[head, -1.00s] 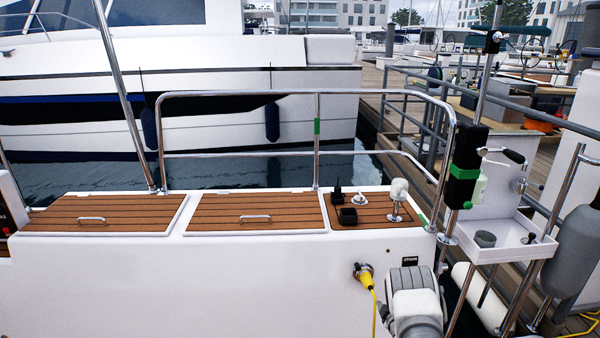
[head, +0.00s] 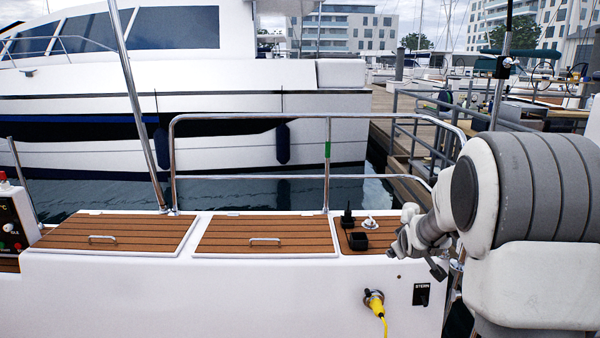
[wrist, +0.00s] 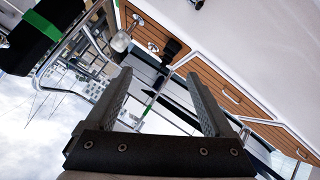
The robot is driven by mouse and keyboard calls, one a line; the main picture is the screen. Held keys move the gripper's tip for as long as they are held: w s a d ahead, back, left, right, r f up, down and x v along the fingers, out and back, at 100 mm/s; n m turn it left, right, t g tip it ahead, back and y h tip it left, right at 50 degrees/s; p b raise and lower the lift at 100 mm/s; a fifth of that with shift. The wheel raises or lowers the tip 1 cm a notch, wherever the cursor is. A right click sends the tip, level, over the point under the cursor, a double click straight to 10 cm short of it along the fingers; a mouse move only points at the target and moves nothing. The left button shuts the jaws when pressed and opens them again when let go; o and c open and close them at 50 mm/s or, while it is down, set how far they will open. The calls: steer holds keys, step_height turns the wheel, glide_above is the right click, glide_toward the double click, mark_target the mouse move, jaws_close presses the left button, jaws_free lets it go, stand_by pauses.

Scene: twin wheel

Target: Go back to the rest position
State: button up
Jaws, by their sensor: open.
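My gripper (wrist: 159,80) is open in the wrist view, with its two dark fingers well apart and nothing between them. In the head view my grey and white arm fills the right side, and its far end, near the right of the teak-topped locker (head: 274,235), is small and partly overlapped, so the fingers are hard to make out there. The wrist view is tilted, with the locker (wrist: 225,85) running along the upper right and sky at the lower left.
A steel rail (head: 250,177) stands behind the lockers. A yellow plug (head: 374,299) with a cable is on the white front, beside a black STERN switch (head: 421,294). A control panel (head: 12,226) is at the left edge.

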steer(key=s+a+r+m+g, duration=0.1)
steer(key=s+a+r, duration=0.15)
steer(key=s, duration=0.35)
steer(key=s+a+r+m+y, duration=0.1)
steer(key=s+a+r, duration=0.1)
steer(key=s+r, duration=0.3)
steer(key=s+a+r+m+g, duration=0.1)
steer(key=s+a+r, duration=0.1)
steer(key=s, duration=0.5)
steer(key=s+a+m+g+y, duration=0.1)
steer(key=s+a, duration=0.2)
steer(key=s, duration=0.7)
steer(key=s+a+m+g, duration=0.1)
steer(key=s+a+g, duration=0.1)
steer(key=s, duration=0.8)
step_height(320, 180, up, 17)
steer(key=p, duration=1.7)
steer(key=shift+s+a, duration=0.25)
steer(key=shift+s, duration=0.1)
steer(key=shift+f, duration=0.15)
steer(key=shift+c, duration=0.4)
